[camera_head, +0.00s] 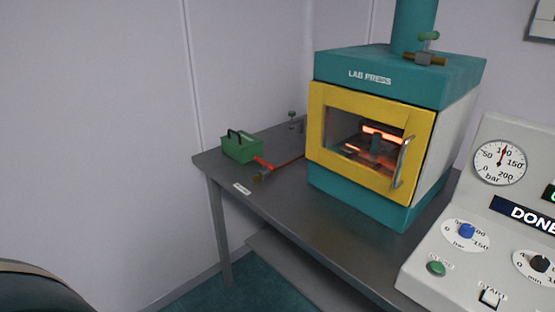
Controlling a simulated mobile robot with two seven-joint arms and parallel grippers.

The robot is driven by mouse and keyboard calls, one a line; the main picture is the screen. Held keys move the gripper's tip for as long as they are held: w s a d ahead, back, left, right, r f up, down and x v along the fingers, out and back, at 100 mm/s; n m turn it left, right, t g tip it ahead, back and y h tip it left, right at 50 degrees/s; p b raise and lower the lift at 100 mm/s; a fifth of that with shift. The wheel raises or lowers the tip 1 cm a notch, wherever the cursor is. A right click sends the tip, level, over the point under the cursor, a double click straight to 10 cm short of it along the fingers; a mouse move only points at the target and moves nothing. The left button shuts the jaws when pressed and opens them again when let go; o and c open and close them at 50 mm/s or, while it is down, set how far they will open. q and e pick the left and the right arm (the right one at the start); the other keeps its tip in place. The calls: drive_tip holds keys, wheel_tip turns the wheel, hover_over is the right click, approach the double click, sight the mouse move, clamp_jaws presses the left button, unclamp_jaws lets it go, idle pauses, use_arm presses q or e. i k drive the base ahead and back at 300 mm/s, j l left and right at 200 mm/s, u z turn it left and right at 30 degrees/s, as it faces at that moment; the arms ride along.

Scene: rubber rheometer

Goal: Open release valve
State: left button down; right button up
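A small valve with a red lever (263,163) and a brass-coloured body (259,177) sits on the grey bench, left of the press, and a thin pipe runs from it toward the press. A small white label (242,188) lies in front of it, too small to read. A second valve with a green handle (428,36) is on top of the teal lab press (340,68). I cannot tell from the print which one is the release valve. Neither of my grippers is in view.
A green box with a black handle (240,147) stands beside the red lever. The press's yellow-framed door (318,140) is shut, with a glow inside. A console (455,270) at right has a gauge (499,162) near 100 bar and a display reading DONE (530,216). The bench (285,210) front is clear.

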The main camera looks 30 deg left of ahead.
sight(272, 166)
drive_tip(key=u, duration=0.95)
drive_tip(key=i+j+u, duration=0.1)
drive_tip(key=i+j, duration=0.4)
